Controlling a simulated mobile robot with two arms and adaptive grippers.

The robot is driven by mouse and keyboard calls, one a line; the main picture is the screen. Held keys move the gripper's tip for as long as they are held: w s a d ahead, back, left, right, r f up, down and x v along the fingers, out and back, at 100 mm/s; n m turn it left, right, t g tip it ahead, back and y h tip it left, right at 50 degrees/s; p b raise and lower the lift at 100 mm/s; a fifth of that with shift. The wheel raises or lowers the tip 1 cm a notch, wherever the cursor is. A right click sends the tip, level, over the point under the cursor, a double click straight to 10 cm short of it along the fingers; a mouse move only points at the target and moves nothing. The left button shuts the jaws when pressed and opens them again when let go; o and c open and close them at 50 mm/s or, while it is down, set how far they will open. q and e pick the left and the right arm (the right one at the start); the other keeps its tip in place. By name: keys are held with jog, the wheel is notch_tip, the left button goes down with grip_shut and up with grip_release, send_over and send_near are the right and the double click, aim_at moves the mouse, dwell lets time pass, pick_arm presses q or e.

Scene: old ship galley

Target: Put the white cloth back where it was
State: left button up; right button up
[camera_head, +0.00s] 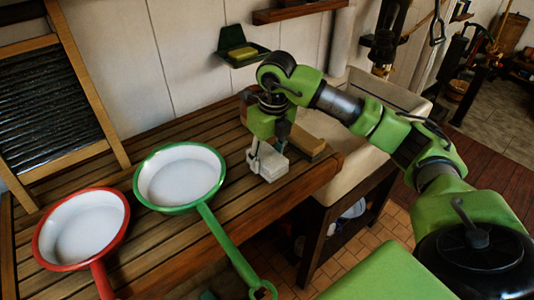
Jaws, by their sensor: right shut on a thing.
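The white cloth (272,166) is a small pale folded bundle over the right part of the slatted wooden counter (240,225). My right gripper (257,156) points down from above and is shut on the cloth. I cannot tell whether the cloth touches the counter or hangs just above it. The fingers and the green gripper body hide part of it. My left gripper is not in view.
A green-rimmed pan (180,178) and a red-rimmed pan (82,230) lie left of the cloth. A wooden block (306,140) sits just behind it on the right. A washboard (50,110) leans at left. A pale sink (350,150) adjoins the counter.

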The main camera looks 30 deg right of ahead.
aim_at(269, 158)
jog(key=shift+f, duration=0.25)
jog(key=o, duration=1.1)
jog(key=shift+r, duration=0.1)
jog(key=shift+c, duration=0.2)
jog(key=shift+r, duration=0.55)
jog(key=r, duration=0.3)
jog(key=r+b, duration=0.1)
jog(key=r, duration=0.2)
jog(key=s+r, duration=0.1)
jog(key=r, duration=0.3)
jog(key=shift+s+r, duration=0.25)
jog(key=shift+r, duration=0.35)
